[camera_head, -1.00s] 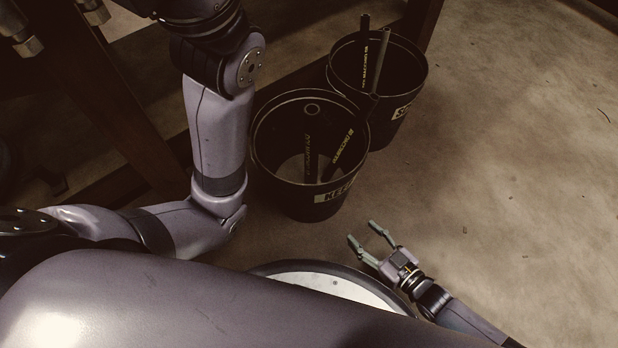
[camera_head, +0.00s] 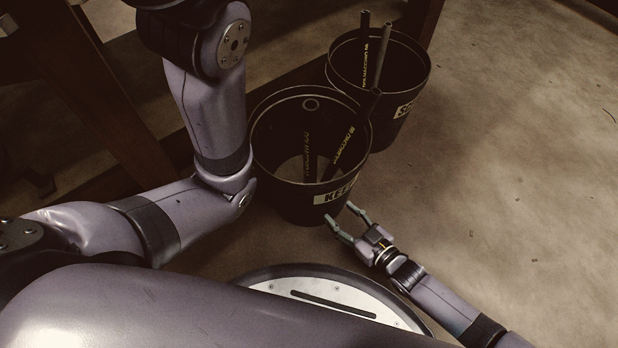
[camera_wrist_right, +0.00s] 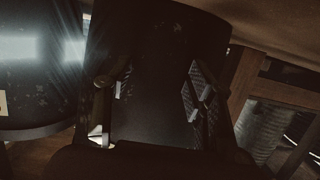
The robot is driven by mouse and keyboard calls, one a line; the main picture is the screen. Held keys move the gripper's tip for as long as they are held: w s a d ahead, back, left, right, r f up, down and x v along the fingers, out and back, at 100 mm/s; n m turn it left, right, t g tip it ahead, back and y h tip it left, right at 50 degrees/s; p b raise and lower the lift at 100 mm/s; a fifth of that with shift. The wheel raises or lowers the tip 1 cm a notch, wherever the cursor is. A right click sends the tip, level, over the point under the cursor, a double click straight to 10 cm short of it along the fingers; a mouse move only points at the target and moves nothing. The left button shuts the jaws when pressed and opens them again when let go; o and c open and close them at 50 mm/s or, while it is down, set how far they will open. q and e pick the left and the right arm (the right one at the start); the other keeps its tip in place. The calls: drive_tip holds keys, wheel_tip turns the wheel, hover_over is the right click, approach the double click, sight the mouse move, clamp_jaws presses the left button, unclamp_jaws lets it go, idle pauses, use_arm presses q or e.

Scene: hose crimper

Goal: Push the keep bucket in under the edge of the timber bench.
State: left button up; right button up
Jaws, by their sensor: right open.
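The keep bucket (camera_head: 268,165) is a black open pail with a pale label on its lower front, standing upright on the floor. Several black hose pieces lean inside it. My right gripper (camera_head: 340,212) is open and empty, with its fingertips close to the bucket's lower front, below the label. I cannot tell if they touch. In the right wrist view a dark bucket wall (camera_wrist_right: 155,95) fills the space beyond the open fingers. The timber bench (camera_head: 105,105) shows as dark legs and rails at the upper left, behind the bucket. My left gripper is out of view.
A second black bucket (camera_head: 405,80), with a partly hidden label, stands close behind and to the right of the keep bucket. A bench leg (camera_head: 424,18) rises behind it. My left arm passes close along the keep bucket's left side. The floor (camera_head: 520,170) on the right is clear.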

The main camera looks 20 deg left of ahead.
sight(336, 208)
drive_tip(key=shift+w+a+b, duration=0.5)
drive_tip(key=shift+w+a, duration=0.35)
drive_tip(key=shift+a, duration=0.3)
drive_tip(key=shift+w+a+b, duration=0.45)
drive_tip(key=shift+w+a, duration=0.35)
drive_tip(key=shift+a, duration=0.3)
drive_tip(key=shift+w+a+b, duration=0.5)
drive_tip(key=shift+w+a, duration=0.35)
drive_tip(key=shift+a, duration=0.3)
drive_tip(key=shift+s+d+p, duration=0.65)
drive_tip(key=shift+s+d, duration=0.05)
drive_tip(key=shift+d, duration=0.3)
drive_tip(key=shift+s+d+p, duration=0.6)
drive_tip(key=shift+s+d, duration=0.1)
drive_tip(key=shift+d, duration=0.25)
drive_tip(key=shift+s+d, duration=0.4)
drive_tip(key=shift+d, duration=0.1)
drive_tip(key=shift+d, duration=0.1)
